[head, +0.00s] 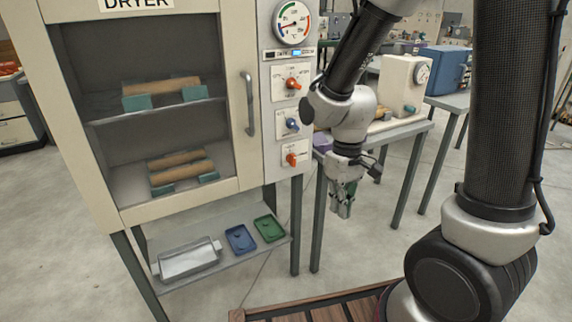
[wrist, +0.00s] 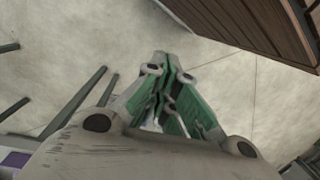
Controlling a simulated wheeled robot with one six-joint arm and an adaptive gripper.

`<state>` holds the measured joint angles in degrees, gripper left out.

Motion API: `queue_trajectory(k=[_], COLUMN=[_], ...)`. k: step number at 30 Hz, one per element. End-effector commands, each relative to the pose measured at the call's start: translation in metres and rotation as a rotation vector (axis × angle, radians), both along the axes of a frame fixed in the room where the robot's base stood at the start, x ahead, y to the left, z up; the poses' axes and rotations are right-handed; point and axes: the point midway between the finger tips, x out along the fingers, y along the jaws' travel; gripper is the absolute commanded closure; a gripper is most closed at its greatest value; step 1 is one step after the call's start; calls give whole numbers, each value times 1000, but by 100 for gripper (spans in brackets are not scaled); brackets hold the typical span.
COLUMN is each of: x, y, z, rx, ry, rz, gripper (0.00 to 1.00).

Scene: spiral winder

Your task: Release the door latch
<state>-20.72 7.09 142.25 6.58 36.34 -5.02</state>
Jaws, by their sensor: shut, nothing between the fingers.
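The dryer door (head: 221,110) is a cream frame with a glass pane, closed on the cabinet at the left of the head view. A grey vertical handle (head: 249,104) sits on its right edge; no separate latch can be made out. My gripper (head: 342,207) hangs to the right of the dryer and below its control panel, pointing down, apart from the door. It is shut and empty. In the wrist view my gripper (wrist: 160,62) shows its green-padded fingers together above bare floor; the door is out of that view.
The control panel has a gauge (head: 292,23) and several knobs. Tubes on green holders (head: 165,88) sit inside the dryer. A shelf below holds a metal tray (head: 188,260) and blue (head: 240,239) and green (head: 269,228) trays. A bench (head: 400,130) stands behind my gripper.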

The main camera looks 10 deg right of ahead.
Motion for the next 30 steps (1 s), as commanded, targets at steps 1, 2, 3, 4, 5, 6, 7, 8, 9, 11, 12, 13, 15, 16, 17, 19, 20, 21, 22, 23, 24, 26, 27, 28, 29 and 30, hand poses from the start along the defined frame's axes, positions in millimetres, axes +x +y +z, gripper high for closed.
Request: queue_trajectory(k=[1, 2, 3, 4, 5, 6, 7, 8, 9, 11, 12, 13, 15, 16, 17, 19, 20, 21, 22, 23, 24, 26, 27, 28, 29, 30], x=[6, 11, 17, 21, 26, 32, 36, 40, 47, 56, 63, 68, 81, 87, 94, 109, 117, 126, 134, 142, 152, 170, 181, 190, 198, 208], y=[10, 16, 24, 30, 35, 42, 48, 52, 59, 67, 72, 75, 81, 83, 85, 87, 87, 88, 88, 87, 86, 85, 84, 85, 86, 87], z=[-21, -32, -47, -59, -70, -86, -98, -110, -126, -149, -164, -176, -200, -210, -219, -234, -238, -242, -242, -241, -238, -226, -215, -203, -189, -170], rx=[3, 7, 12, 16, 20, 23, 26, 27, 28, 26, 23, 18, 1, -9, -22, -60, -79, -110, -135, -162, -203, -275, -328, -370, -412, -472], ry=[1, -7, -21, -33, -46, -68, -87, -105, -137, -188, -227, -258, -344, -385, -428, -536, -586, -653, -704, -757, -828, -942, -1020, -1079, -1138, -1213], rz=[30, 47, 72, 91, 109, 135, 158, 177, 207, 253, 288, 313, 381, 413, 446, 522, 555, 598, 631, 662, 704, 761, 794, 819, 841, 865], gripper=[100, 100, 100, 100, 100, 100, 100, 100, 100, 100, 100, 100, 100, 100, 100, 100, 100, 100, 100, 100, 100, 100, 100, 100, 100, 100])
